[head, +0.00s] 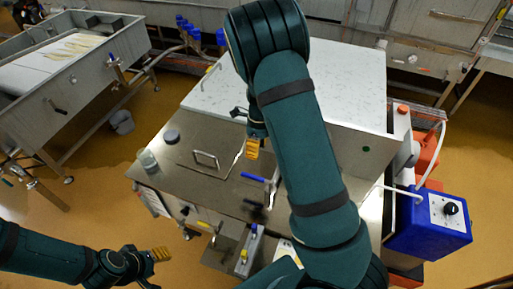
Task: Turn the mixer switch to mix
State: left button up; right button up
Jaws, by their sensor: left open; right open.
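A blue box (428,222) with a white face and a round black knob (450,208) is at the right; I cannot tell whether this is the mixer switch. The knob's setting is too small to read. Small dark controls (185,210) also show on the front of the steel vat. My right gripper (251,147) is above the steel top, partly hidden by my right arm, with a yellow fingertip showing; it is open and away from the blue box. My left gripper (156,268) is open and empty over the floor at the lower left.
The steel top (180,180) carries a metal handle (206,159), a blue-handled lever (254,178) and a glass jar (147,159). A white speckled surface (350,85) lies behind. A steel trough (70,75) stands at the far left. Open floor (90,205) lies between.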

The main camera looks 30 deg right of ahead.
aim_at(184, 212)
jog(key=k, duration=1)
